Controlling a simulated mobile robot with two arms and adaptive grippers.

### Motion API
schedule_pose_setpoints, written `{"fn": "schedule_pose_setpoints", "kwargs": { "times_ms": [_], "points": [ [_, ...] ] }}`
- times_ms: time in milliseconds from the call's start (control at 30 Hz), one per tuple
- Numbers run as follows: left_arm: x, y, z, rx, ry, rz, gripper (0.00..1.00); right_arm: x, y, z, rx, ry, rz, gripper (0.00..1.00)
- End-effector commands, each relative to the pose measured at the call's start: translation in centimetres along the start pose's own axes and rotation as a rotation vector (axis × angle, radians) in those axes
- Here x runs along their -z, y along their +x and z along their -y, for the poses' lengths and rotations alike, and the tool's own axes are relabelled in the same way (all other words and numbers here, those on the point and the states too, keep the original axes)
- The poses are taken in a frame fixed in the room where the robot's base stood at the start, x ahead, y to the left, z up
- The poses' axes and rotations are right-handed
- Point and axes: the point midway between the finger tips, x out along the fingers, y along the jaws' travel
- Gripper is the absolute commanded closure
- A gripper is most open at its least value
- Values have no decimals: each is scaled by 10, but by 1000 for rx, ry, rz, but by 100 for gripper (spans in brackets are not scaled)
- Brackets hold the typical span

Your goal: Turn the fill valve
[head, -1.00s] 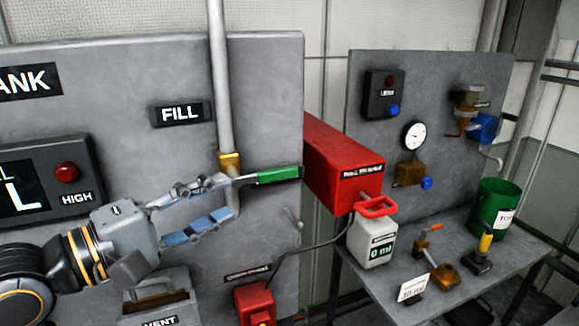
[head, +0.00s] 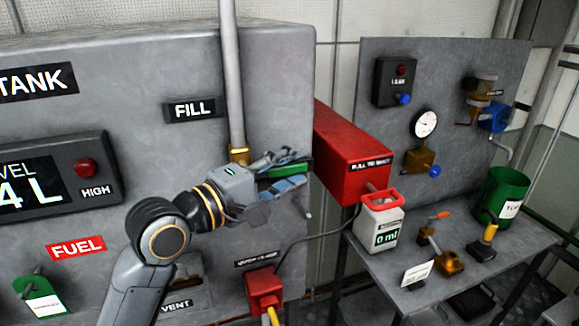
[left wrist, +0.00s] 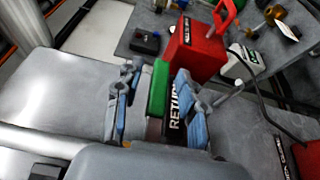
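The fill valve has a brass body (head: 239,155) on the grey vertical pipe under the FILL label (head: 195,110). Its green lever grip (head: 291,169) points to the right, and the grip (left wrist: 158,88) also shows in the left wrist view. My left gripper (head: 285,171) reaches in from the left, in front of the valve. Its two fingers (left wrist: 155,108) are spread on either side of the green grip, with a visible gap on the left side. The gripper covers the metal part of the lever. My right gripper is not in view.
A red box (head: 345,150) with a red pull handle (head: 381,196) stands just right of the lever. A grey workbench (head: 440,285) beyond it holds a white 0 ml container (head: 379,228) and a green bucket (head: 500,197). A red block (head: 264,287) with a cable sits below.

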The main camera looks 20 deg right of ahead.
Motion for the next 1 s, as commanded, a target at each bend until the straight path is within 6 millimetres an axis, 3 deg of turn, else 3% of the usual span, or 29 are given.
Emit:
{"fn": "schedule_pose_setpoints", "kwargs": {
  "times_ms": [33, 233, 667, 1000],
  "points": [
    [0, 0, 0, 0, 0, 0, 60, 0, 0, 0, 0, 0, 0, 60],
    [0, 0, 0, 0, 0, 0, 100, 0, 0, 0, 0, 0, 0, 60],
    [0, 0, 0, -23, -12, -1, 100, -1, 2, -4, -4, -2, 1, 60],
    [1, -2, -11, -201, -86, -2, 100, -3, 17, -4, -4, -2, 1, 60]
  ]
}}
